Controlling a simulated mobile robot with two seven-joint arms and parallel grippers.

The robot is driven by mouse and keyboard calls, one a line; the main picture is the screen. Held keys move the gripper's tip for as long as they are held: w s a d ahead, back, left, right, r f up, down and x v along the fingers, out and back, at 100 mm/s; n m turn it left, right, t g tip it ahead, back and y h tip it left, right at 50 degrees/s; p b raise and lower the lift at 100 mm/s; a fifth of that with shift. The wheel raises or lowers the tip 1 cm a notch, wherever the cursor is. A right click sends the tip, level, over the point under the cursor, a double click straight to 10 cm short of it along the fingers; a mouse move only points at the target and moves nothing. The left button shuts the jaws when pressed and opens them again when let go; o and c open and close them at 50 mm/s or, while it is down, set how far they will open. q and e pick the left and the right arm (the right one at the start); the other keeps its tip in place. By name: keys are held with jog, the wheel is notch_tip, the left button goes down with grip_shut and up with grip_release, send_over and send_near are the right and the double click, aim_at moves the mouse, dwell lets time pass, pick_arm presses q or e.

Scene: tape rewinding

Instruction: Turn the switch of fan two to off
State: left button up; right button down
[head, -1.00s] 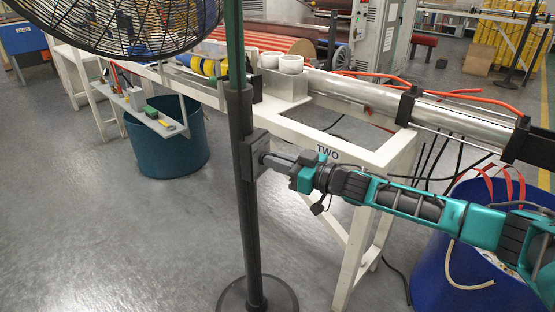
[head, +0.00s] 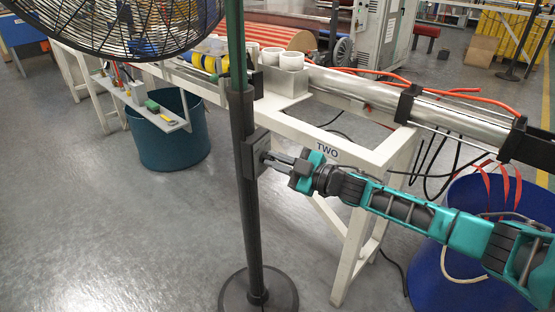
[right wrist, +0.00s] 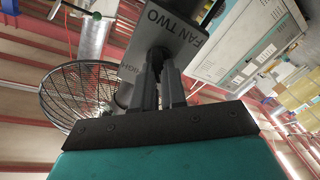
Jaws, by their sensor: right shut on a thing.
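Fan two has a dark pole (head: 250,200) and a black wire cage (head: 120,20) at the top left of the head view. Its grey switch box (head: 256,153) is fixed to the pole; in the right wrist view the box (right wrist: 183,35) reads "FAN TWO". My right gripper (head: 268,157) reaches in from the right at the box's front. In the right wrist view its fingers (right wrist: 162,68) are shut on the dark switch knob (right wrist: 158,56), which they mostly hide. The knob's exact setting cannot be read. My left gripper is not in view.
A white frame table marked TWO (head: 327,151) stands just behind my right gripper. A blue bin (head: 470,285) stands below my right arm. A teal bin (head: 165,150) stands left of the pole. The fan's round base (head: 258,292) rests on open grey floor.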

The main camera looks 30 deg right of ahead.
dwell(0.5)
jog(key=c, duration=1.2)
grip_release()
jog(key=p+v, duration=0.2)
jog(key=v, duration=1.1)
jog(key=shift+f, duration=0.1)
